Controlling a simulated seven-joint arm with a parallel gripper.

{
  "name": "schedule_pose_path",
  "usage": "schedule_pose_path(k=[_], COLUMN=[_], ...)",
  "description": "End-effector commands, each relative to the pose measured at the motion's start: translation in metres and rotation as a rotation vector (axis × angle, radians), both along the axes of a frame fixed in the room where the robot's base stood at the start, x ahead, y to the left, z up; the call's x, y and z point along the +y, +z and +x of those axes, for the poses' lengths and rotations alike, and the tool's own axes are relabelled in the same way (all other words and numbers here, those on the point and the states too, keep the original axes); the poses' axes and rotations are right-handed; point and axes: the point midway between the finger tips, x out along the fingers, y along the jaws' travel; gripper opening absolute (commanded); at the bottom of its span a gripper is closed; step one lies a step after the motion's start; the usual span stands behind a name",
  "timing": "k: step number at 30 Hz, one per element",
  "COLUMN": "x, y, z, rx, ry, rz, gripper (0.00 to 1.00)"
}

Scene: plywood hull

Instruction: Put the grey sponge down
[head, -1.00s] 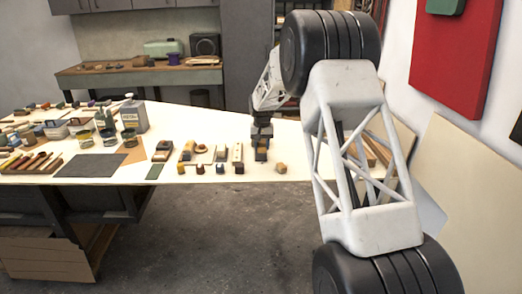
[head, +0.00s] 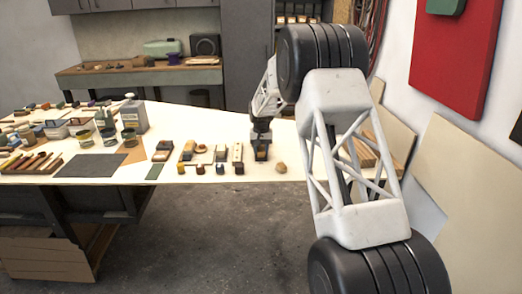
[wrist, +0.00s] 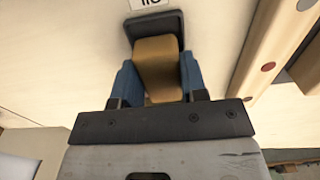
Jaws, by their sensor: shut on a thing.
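My gripper (head: 261,154) is at the right part of the pale table, low over its top, seen from afar in the head view. In the wrist view its blue fingers (wrist: 158,84) are shut on the two sides of a tan block (wrist: 157,62). A dark grey piece with rounded corners (wrist: 174,19) shows at the far end of the tan block. I cannot tell whether the two are one thing, the sponge. Nor can I tell whether the held block touches the table.
A small tan lump (head: 281,168) lies just right of my gripper. Several small blocks stand to its left, with a pale upright piece (head: 237,153) nearest. The table (head: 215,119) is clear behind the blocks.

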Motion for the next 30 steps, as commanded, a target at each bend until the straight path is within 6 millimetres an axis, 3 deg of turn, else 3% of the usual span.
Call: schedule_pose_path(k=[12, 13, 17, 30], x=[0.0000, 0.0000, 0.0000, 0.0000], y=[-0.0055, -0.0051, -0.0052, -0.0048], z=[0.0002, 0.0002, 0.0002, -0.0001], rx=[-0.001, -0.001, 0.000, 0.000], ry=[0.000, 0.000, 0.000, 0.000], rz=[0.000, 0.000, 0.000, 0.000], gripper=[0.14, 0.44, 0.64, 0.65])
